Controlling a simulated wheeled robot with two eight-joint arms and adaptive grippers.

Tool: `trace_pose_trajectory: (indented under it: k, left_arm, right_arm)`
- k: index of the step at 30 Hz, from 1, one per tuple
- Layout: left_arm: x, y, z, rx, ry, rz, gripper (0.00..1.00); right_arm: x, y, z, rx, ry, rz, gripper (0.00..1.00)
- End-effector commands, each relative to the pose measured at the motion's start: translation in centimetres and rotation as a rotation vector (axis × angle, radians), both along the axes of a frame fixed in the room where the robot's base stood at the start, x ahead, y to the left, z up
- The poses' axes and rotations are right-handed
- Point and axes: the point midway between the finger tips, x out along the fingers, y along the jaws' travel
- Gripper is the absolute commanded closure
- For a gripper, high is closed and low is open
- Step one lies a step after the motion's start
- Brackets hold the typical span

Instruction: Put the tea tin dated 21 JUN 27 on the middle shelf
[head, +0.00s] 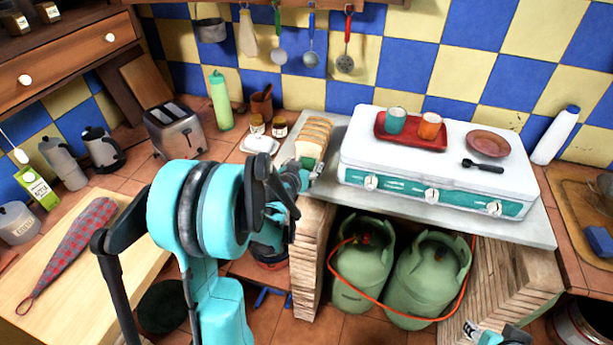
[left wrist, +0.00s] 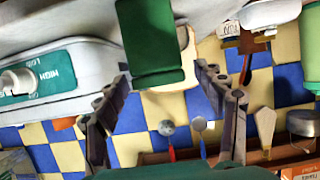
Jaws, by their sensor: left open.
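A green tin (left wrist: 150,45) with a darker lid band shows upside down in the left wrist view, between the lines of my fingers and just beyond their tips. In the head view only a small green patch (head: 308,162) shows beside my left gripper (head: 298,178). My left gripper (left wrist: 163,75) is open, and I cannot see it touching the tin. No date is readable. Part of my right arm or gripper (head: 490,336) shows at the lower right edge; its jaws are unclear. The middle shelf cannot be made out; only a wooden drawer unit (head: 80,42) with small dark jars shows at upper left.
Sliced bread (head: 314,135) stands just behind the left gripper, and small jars (head: 257,124) are left of it. The white stove (head: 400,165) with a red tray (head: 408,138) is to the right. A toaster (head: 175,130) and green bottle (head: 220,100) stand further left.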

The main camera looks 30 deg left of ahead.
Motion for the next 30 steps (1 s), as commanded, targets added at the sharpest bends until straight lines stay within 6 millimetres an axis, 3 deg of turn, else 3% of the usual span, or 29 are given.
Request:
trace_pose_trajectory:
  k: [3, 9, 15, 18, 26, 30]
  left_arm:
    - [1.1, 0.2, -0.6, -0.001, 0.000, 0.000, 0.30]
    - [1.2, 0.3, -0.5, -0.001, 0.000, 0.000, 0.30]
    - [1.2, 0.3, -0.5, -0.001, 0.000, 0.000, 0.83]
    - [1.2, 0.3, -0.5, -0.001, 0.000, 0.000, 0.91]
    - [1.1, 0.3, -0.3, -0.001, 0.000, 0.000, 0.91]
    - [1.1, 0.3, 0.7, -0.001, 0.000, 0.000, 0.91]
  right_arm:
    - [0.0, 0.0, -0.6, 0.000, 0.000, 0.000, 0.60]
    - [0.0, 0.0, -0.4, 0.000, 0.000, 0.000, 0.60]
    - [0.0, 0.0, -0.4, 0.000, 0.000, 0.000, 0.60]
    - [0.0, 0.0, -0.4, 0.000, 0.000, 0.000, 0.60]
    - [0.0, 0.0, -0.3, 0.000, 0.000, 0.000, 0.60]
    - [0.0, 0.0, 0.3, 0.000, 0.000, 0.000, 0.60]
